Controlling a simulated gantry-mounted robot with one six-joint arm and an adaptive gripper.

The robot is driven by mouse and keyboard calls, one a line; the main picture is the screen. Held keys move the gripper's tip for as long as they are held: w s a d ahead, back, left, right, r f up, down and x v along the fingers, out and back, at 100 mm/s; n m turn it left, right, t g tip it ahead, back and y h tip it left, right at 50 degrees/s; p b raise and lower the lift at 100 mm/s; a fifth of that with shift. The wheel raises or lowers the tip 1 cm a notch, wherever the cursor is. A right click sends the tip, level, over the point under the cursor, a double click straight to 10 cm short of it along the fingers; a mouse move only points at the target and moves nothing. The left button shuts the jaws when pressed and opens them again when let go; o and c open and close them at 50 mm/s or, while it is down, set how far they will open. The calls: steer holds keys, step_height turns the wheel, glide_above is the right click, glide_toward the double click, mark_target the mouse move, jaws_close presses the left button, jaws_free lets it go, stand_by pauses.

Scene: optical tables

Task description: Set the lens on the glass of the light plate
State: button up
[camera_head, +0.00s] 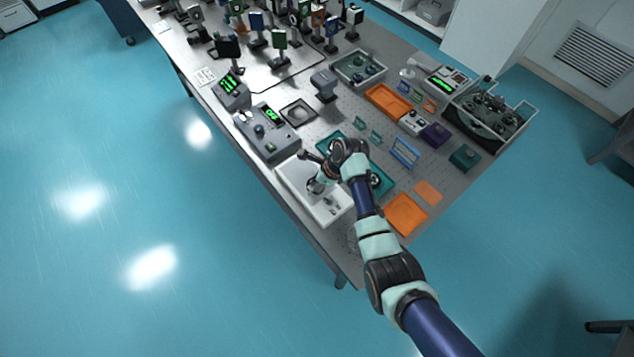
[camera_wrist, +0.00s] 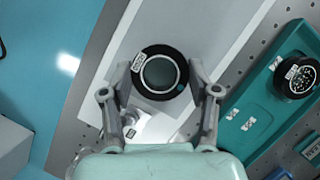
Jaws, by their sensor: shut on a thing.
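The lens (camera_wrist: 143,62), a round clear element in a black ring with a small white label, sits between the two fingers of my gripper (camera_wrist: 161,76). My gripper is shut on its ring from both sides. The light plate (camera_head: 336,212) is a white slab near the table's front edge; its white border also shows in the wrist view (camera_wrist: 100,82). Its grey glass (camera_wrist: 205,28) lies under the lens. I cannot tell whether the lens touches the glass. In the head view my gripper (camera_head: 317,185) is over the plate, and the lens is mostly hidden.
A teal tray (camera_wrist: 243,104) beside the plate holds another black-ringed round part (camera_wrist: 297,75). A grey instrument box (camera_head: 267,133) stands left of the plate. Orange trays (camera_head: 405,214) lie to the right. The floor drops away past the table edge.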

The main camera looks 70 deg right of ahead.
steer(key=o, duration=1.3)
steer(key=shift+f, duration=0.1)
steer(key=p+v, duration=0.2)
steer(key=v, duration=1)
steer(key=shift+p, duration=0.4)
steer(key=shift+w, duration=0.1)
